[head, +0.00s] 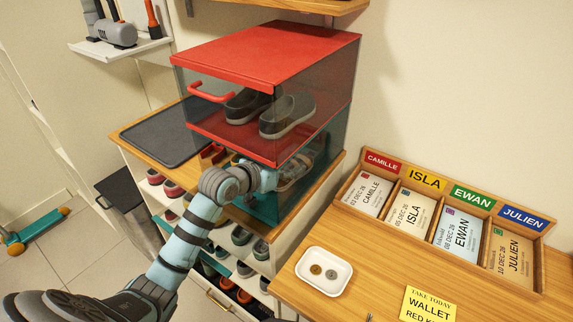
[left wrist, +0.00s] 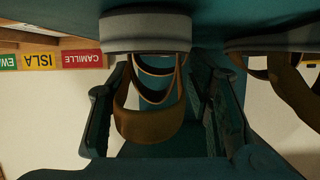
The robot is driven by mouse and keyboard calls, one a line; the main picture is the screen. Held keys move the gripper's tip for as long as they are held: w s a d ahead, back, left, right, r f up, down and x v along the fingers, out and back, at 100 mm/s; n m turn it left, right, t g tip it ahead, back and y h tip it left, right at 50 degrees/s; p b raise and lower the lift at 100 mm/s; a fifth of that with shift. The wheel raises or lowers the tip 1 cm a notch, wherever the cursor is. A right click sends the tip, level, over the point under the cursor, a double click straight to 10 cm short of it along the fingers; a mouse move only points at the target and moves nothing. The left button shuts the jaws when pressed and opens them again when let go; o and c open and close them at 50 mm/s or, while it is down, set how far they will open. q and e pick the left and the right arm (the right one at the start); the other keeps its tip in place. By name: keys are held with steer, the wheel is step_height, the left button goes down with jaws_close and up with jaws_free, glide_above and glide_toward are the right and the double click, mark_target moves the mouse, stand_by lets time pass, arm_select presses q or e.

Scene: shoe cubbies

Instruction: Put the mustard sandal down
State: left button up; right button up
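In the left wrist view, which is upside down, a sandal with mustard straps and a grey sole (left wrist: 148,125) rests on the teal box floor. A second mustard-strapped sandal (left wrist: 292,72) sits beside it at the right edge. My left gripper (left wrist: 160,78) is open, with one finger on either side of the first sandal's straps; I see no clear grip. In the head view my left arm reaches into the teal lower box (head: 262,212), and the gripper (head: 274,178) is partly hidden behind its tinted wall. My right gripper is not in view.
A red-lidded box (head: 270,52) with grey clogs (head: 287,116) is stacked directly above. A dark mat (head: 170,132) lies left on the wooden top. Shoe cubbies (head: 240,255) stand below. A name-card rack (head: 440,215) and coin tray (head: 323,272) are on the right.

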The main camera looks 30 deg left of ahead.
arm_select(q)
steer(key=o, duration=0.3)
steer(key=shift+o, duration=0.2)
steer(key=shift+s+a+r, duration=0.1)
steer(key=shift+r, duration=0.1)
steer(key=p+v, duration=0.3)
steer(key=v, duration=0.8)
steer(key=shift+a, duration=0.1)
steer(key=shift+s+r+p, duration=0.15)
steer(key=shift+s+p, duration=0.15)
steer(key=shift+s, duration=0.05)
